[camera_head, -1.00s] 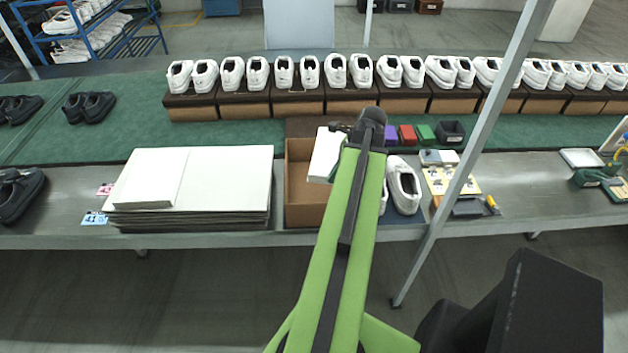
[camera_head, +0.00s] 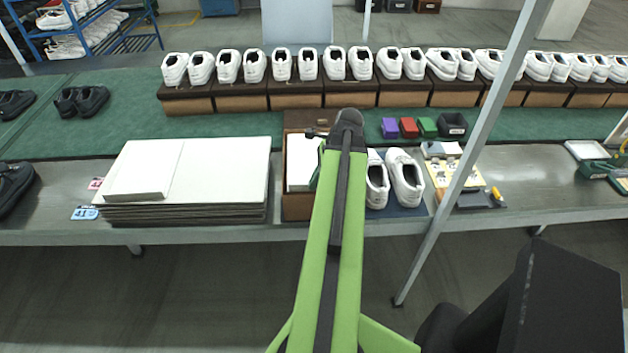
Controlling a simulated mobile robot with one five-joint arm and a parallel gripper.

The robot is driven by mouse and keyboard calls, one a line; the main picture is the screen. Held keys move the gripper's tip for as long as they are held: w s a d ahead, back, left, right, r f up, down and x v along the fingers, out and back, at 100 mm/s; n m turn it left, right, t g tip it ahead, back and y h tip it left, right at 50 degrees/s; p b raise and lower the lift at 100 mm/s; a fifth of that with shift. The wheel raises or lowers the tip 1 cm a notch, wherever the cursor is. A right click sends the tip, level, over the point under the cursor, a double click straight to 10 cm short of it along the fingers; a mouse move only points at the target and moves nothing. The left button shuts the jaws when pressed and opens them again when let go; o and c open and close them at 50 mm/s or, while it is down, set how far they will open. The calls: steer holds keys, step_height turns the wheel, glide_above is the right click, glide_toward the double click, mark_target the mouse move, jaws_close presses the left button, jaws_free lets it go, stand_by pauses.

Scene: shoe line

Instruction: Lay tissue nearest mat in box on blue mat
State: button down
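The brown open box (camera_head: 297,207) stands on the bench, left of a pair of white shoes (camera_head: 405,178). Part of the blue mat (camera_head: 412,211) shows under the shoes. A white tissue sheet (camera_head: 302,162) shows within the box's outline, at its left side; its right part is hidden by my arm. My gripper (camera_head: 319,155) is over the box at the sheet's right edge. It is mostly hidden behind my green arm, so its fingers and any hold on the sheet cannot be made out. A white stack (camera_head: 220,180) lies to the left, with a smaller white pile (camera_head: 144,171) on it.
A row of white shoes on brown boxes (camera_head: 297,88) lines the green belt behind. Purple, red and green blocks (camera_head: 409,127) and a dark bin (camera_head: 452,125) sit behind the shoes. A slanted grey post (camera_head: 468,150) stands to the right. Cards (camera_head: 443,172) lie beside it.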

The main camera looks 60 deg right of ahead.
step_height(320, 180, down, 10)
steer(key=b, duration=0.8)
steer(key=shift+r+b, duration=0.15)
steer(key=shift+b, duration=0.2)
steer(key=shift+a+f+b, duration=0.1)
steer(key=shift+f+b, duration=0.15)
steer(key=shift+b, duration=0.15)
steer(key=shift+f+b, duration=0.35)
steer(key=shift+f, duration=0.1)
steer(key=shift+r, duration=0.1)
steer(key=c, duration=1.6)
jaws_free()
